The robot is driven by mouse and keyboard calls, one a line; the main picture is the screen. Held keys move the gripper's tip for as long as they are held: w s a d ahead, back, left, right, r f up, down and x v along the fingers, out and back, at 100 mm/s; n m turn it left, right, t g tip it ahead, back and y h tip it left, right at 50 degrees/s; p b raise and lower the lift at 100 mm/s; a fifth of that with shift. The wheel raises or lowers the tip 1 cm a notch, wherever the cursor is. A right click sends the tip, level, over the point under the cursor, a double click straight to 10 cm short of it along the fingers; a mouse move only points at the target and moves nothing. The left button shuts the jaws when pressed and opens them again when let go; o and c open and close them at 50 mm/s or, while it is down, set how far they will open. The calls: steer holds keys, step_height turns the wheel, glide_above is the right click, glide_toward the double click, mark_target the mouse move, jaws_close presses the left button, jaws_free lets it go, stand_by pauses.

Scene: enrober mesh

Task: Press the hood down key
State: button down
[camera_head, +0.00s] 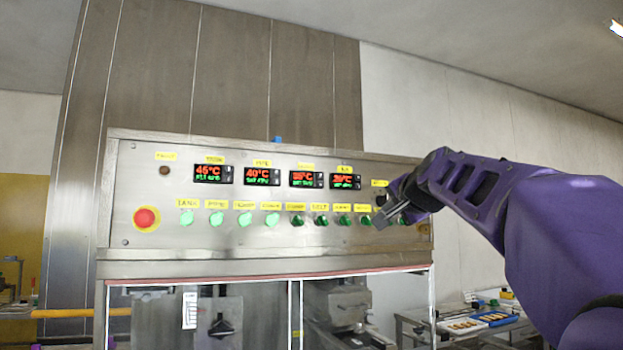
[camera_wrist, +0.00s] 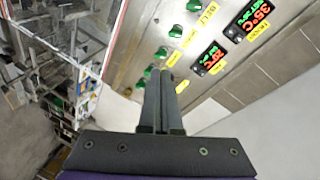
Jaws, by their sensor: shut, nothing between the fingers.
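The steel control panel (camera_head: 150,240) carries a row of green keys and knobs under yellow labels. The lit green keys (camera_head: 217,218) are at the left, and darker green knobs (camera_head: 321,221) follow to the right. The label lettering is too small to tell which is the hood down key. My gripper (camera_head: 381,222) is shut and empty in front of the panel's right end, hiding part of the last controls. In the wrist view its closed fingers (camera_wrist: 161,78) point at the end of the knob row, near a green knob (camera_wrist: 175,31). I cannot tell if they touch.
A red stop button (camera_head: 146,218) is at the panel's left. Temperature displays (camera_head: 262,175) sit above the keys. Clear white-framed doors (camera_head: 292,310) are below the panel. A table with trays (camera_head: 465,324) stands at lower right.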

steer(key=a+r+m+y, duration=0.2)
steer(key=a+r+y, duration=0.2)
steer(key=a+r, duration=0.2)
steer(key=shift+s+a+r+m+t+p, duration=0.35)
steer(key=shift+a+r+m+t+p, duration=0.05)
steer(key=shift+r, duration=0.45)
steer(key=shift+w, duration=0.1)
